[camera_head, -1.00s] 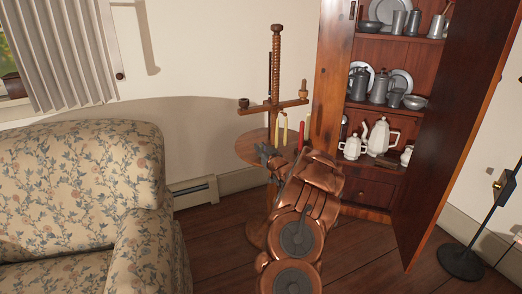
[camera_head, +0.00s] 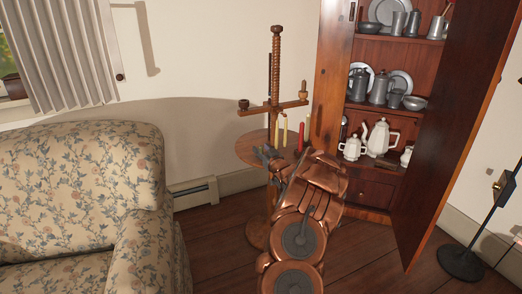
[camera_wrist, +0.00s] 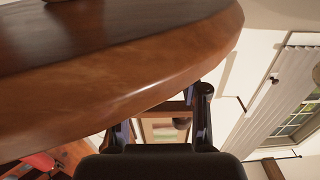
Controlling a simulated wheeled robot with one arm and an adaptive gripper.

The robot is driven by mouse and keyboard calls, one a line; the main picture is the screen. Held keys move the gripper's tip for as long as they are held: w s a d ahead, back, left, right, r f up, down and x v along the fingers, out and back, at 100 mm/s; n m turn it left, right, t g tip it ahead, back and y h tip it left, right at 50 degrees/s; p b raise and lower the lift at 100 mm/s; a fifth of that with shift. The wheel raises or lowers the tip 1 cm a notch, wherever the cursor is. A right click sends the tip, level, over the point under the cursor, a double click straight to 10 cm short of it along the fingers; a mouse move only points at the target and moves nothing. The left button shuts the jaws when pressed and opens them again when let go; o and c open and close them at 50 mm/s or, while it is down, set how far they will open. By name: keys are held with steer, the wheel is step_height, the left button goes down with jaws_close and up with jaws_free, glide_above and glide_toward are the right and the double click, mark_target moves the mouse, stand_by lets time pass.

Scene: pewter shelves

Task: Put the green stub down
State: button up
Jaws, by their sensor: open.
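My gripper (camera_head: 266,157) is at the front of the round wooden table top (camera_head: 247,148). In the wrist view my gripper (camera_wrist: 163,112) has its two dark fingers apart, with nothing seen held between them. The table's rounded edge (camera_wrist: 150,92) fills the upper left there, close to the fingers. A small greenish upright piece (camera_head: 277,138) shows just behind my gripper, beside a pale yellow candle (camera_head: 285,130). It may be the green stub, but it is too small to be sure, and its base is hidden.
A red candle (camera_head: 301,136) and another pale candle (camera_head: 307,128) stand further right. A wooden screw post with a crossarm (camera_head: 275,107) rises from the table. A floral sofa (camera_head: 80,190) is at left. An open cupboard (camera_head: 382,115) with pewter and white pots is at right.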

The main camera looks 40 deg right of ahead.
steer(key=p+v, duration=0.1)
steer(key=v, duration=1)
steer(key=shift+p, duration=0.4)
steer(key=w+a+n+g+y, duration=0.1)
steer(key=w+a+g+y, duration=0.1)
steer(key=w+a, duration=0.35)
steer(key=s+a+n+g+y, duration=0.1)
steer(key=s+a+g, duration=0.25)
steer(key=a, duration=0.75)
steer(key=s+a+n+g+y, duration=0.15)
steer(key=a+g, duration=0.25)
steer(key=a, duration=0.6)
steer(key=s+a+r+g, duration=0.2)
steer(key=s+a, duration=0.5)
steer(key=s, duration=0.6)
steer(key=s+a+r+g+y, duration=0.1)
steer(key=s+a+g, duration=0.4)
steer(key=s, duration=0.8)
steer(key=s+a+r+g, duration=0.2)
steer(key=s+a+g, duration=0.2)
steer(key=s+a, duration=0.6)
steer(key=s, duration=0.3)
steer(key=shift+s+r, duration=0.35)
steer(key=shift+r, duration=0.05)
steer(key=shift+n+y, duration=0.25)
